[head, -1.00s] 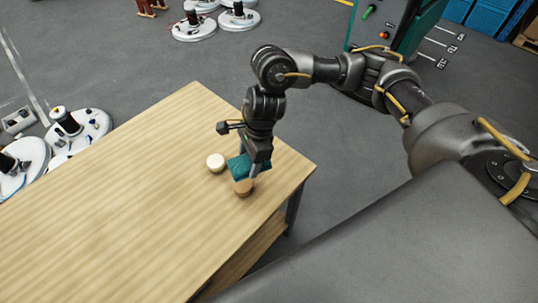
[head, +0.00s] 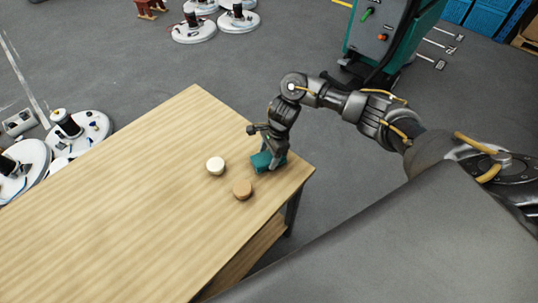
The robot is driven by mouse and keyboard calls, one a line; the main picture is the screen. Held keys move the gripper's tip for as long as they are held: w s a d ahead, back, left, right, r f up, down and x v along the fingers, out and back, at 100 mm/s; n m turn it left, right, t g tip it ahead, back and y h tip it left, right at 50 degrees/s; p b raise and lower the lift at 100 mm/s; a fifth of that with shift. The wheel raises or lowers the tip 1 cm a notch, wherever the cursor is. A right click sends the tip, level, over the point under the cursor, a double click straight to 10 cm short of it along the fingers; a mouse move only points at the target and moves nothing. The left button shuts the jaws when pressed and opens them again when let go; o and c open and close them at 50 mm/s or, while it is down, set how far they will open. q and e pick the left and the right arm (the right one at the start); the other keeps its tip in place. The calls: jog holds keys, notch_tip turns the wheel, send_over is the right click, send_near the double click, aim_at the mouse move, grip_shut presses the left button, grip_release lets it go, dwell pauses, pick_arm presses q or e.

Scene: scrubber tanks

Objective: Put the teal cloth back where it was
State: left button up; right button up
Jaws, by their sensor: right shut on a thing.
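The teal cloth (head: 262,162) is a small folded piece near the far right corner of the wooden table (head: 120,190). My right gripper (head: 270,162) comes down from above and is shut on the cloth. I cannot tell whether the cloth touches the tabletop or is held just above it. The gripper hides part of the cloth. My left gripper is not in view.
A cream round piece (head: 215,166) lies left of the cloth, and a tan round piece (head: 242,190) lies nearer, to its lower left. The table's right edge is close to the gripper. The left part of the tabletop is clear.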

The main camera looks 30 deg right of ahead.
jog(key=shift+f, duration=0.55)
jog(key=shift+f, duration=0.2)
jog(key=o, duration=0.9)
jog(key=shift+o, duration=0.2)
jog(key=shift+r, duration=0.1)
jog(key=shift+r, duration=0.2)
jog(key=v, duration=1.2)
jog(key=shift+a+f, duration=0.1)
